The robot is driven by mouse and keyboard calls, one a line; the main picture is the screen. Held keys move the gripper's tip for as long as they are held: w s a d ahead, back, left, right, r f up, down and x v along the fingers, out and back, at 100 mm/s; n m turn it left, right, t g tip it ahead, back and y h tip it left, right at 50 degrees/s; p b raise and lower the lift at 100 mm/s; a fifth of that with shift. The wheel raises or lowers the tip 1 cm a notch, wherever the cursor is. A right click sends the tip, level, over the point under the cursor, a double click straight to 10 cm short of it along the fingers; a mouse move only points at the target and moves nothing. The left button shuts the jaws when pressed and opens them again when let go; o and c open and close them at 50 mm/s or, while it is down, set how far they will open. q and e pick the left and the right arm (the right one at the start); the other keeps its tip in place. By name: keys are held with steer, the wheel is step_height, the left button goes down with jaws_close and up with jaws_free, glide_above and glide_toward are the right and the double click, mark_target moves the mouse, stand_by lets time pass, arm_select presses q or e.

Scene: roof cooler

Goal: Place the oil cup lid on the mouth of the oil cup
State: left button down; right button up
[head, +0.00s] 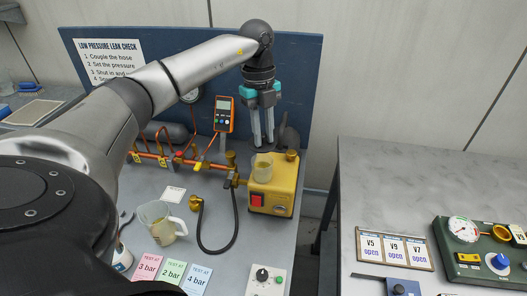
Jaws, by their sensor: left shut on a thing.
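My left gripper (263,142) points straight down above the yellow pump. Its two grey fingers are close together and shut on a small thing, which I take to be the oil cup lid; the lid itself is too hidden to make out. The oil cup (262,171) is a clear, pale yellowish cup on top of the yellow pump (271,192). In the picture the fingertips sit just above the cup's mouth and appear apart from it. My right gripper is not in view.
A brass cap (292,155) and a dark upright part (288,138) are beside the cup. A clear jug (160,222), a black hose (218,248) and coloured test cards (172,273) lie on the left bench. A gap separates it from the right bench (400,190).

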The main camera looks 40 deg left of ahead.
mark_target(263, 143)
arm_select(q)
steer(key=shift+f, duration=2.6)
steer(key=shift+f, duration=0.15)
steer(key=c, duration=0.7)
jaws_free()
steer(key=r, duration=0.4)
steer(key=a+r, duration=0.1)
steer(key=r, duration=0.7)
steer(key=shift+w+a+r, duration=0.15)
steer(key=shift+w+a, duration=0.15)
